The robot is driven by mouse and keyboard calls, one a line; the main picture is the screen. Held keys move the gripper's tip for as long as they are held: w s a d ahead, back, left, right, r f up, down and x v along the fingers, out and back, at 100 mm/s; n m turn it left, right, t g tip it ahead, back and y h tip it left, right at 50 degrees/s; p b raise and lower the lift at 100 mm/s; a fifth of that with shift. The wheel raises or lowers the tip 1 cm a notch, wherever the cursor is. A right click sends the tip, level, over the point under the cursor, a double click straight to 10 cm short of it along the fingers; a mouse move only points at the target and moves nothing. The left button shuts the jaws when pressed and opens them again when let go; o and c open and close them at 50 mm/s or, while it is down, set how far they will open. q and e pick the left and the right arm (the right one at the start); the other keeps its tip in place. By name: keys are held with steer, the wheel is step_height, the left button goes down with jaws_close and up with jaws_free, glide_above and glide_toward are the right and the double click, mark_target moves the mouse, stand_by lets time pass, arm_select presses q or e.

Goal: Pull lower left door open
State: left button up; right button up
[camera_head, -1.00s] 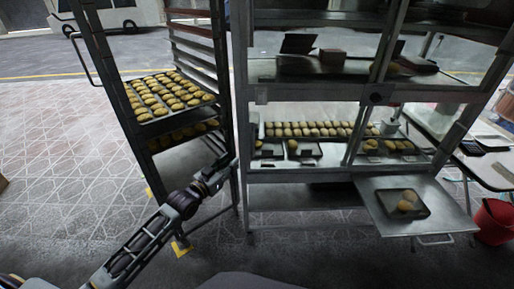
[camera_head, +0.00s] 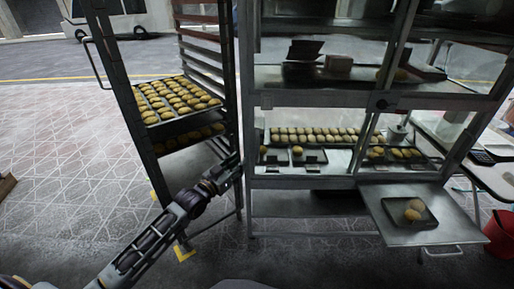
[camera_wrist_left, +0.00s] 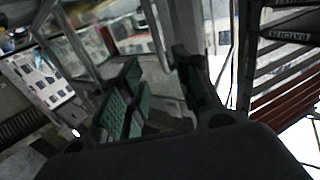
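The metal display cabinet (camera_head: 252,125) stands at centre and right. Its lower left section, a glazed bay (camera_head: 310,118), shows rows of buns and small trays. I cannot tell from the frames where the edge of its door lies. My left gripper (camera_head: 232,168) is at the cabinet's lower left post, with its tips near it; I cannot tell whether they touch. In the left wrist view, its green-padded fingers (camera_wrist_left: 155,95) stand apart with nothing seen between them. My right gripper is not in view.
A tall rack (camera_head: 118,75) with trays of buns (camera_head: 175,97) stands just left of the cabinet, close to my left arm. At lower right, a flat panel (camera_head: 385,225) juts out with a dark tray of buns. A red bucket (camera_head: 499,235) stands beyond it. The tiled floor at left is open.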

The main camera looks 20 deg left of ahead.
arm_select(q)
steer(key=shift+w, duration=1.2)
steer(key=b, duration=0.2)
glide_above(257, 160)
steer(key=shift+w+a, duration=0.1)
steer(key=shift+w, duration=0.25)
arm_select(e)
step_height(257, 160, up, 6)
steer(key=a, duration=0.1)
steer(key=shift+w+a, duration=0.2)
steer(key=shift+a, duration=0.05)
arm_select(q)
steer(key=shift+c, duration=0.3)
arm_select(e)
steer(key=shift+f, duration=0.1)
arm_select(q)
jaws_close()
